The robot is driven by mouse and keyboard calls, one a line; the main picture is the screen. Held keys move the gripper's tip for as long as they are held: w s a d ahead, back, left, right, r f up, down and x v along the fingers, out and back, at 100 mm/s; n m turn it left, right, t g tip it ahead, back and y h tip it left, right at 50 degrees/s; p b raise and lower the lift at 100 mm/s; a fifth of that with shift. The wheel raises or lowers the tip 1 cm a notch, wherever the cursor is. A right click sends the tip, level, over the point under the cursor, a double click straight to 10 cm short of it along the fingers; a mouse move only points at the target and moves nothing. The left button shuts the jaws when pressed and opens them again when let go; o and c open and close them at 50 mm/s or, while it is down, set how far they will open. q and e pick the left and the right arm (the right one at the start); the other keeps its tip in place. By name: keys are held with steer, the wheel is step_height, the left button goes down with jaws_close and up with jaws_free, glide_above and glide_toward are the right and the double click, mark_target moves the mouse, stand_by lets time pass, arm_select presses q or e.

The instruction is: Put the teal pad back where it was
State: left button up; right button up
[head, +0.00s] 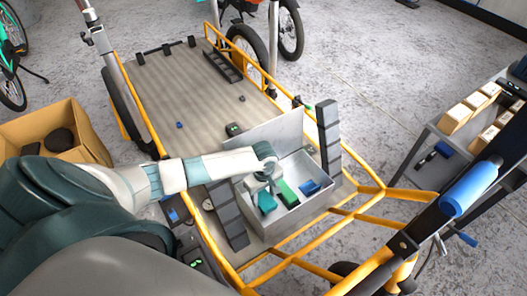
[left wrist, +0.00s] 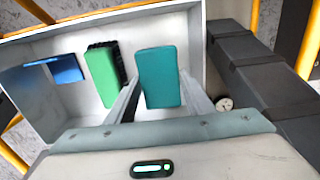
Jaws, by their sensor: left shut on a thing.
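The teal pad (head: 267,203) is between the fingers of my left gripper (head: 265,188), at the left part of the open white box (head: 300,213). In the left wrist view the teal pad (left wrist: 160,76) stands out between the two fingers of my left gripper (left wrist: 160,92), which is shut on it. I cannot tell whether the pad touches the box floor. A green block with dark bristles (left wrist: 102,74) lies beside it, to its left, and a blue item (left wrist: 66,69) lies farther left. My right gripper is not in view.
The box stands on the cargo bike's grey deck (head: 185,85) inside a yellow frame (head: 313,240). Its lid (head: 268,132) is raised at the back. Dark blocks (head: 328,130) stand beside it. A cardboard box (head: 90,128) is at left and a shelf with cartons (head: 456,119) at right.

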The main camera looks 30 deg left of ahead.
mark_target(263, 199)
arm_select(q)
steer(key=shift+f, duration=0.45)
step_height(263, 199, down, 2)
steer(key=shift+b, duration=0.4)
steer(key=shift+f, duration=0.4)
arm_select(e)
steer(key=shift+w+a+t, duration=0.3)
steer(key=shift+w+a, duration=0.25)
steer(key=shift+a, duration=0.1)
arm_select(q)
steer(key=o, duration=1)
steer(key=shift+f, duration=0.1)
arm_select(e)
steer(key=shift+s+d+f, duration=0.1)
